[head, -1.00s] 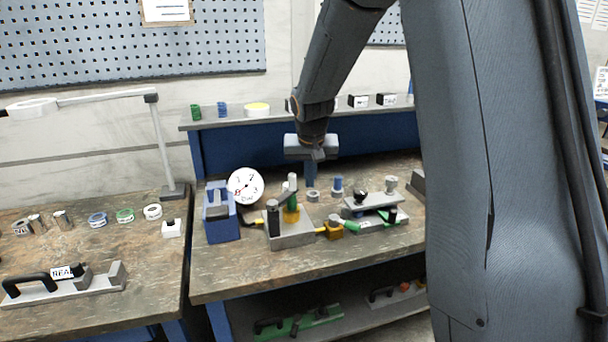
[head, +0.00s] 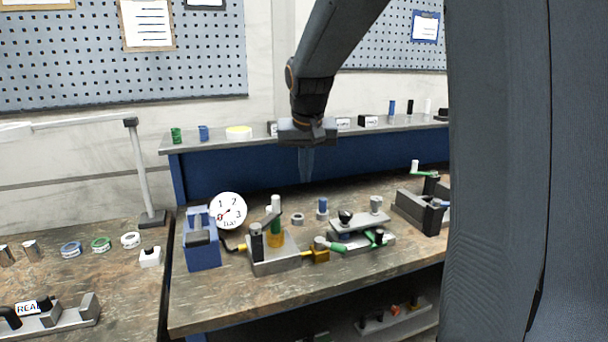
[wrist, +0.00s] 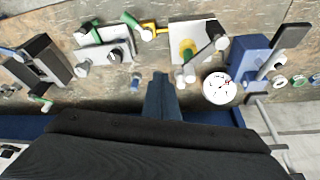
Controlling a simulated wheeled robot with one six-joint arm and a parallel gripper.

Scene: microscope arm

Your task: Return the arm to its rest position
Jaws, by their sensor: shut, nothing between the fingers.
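My gripper (head: 305,180) hangs from my dark grey arm, fingers pointing down, in front of the blue back panel of the bench. Its fingers are shut with nothing between them. In the wrist view the shut fingers (wrist: 160,80) stand above the rear part of the bench top, behind the fixtures. They look clear of the bench and of the objects around them. My arm is bent, with its upper part running out of the top of the head view.
On the wooden bench (head: 215,312) stand a blue box (head: 203,255), a dial gauge (head: 228,211), a grey block with a lever (head: 273,262), a small blue-topped peg (head: 322,206) and a grey clamp (head: 412,203). A shelf (head: 255,140) with small items runs behind.

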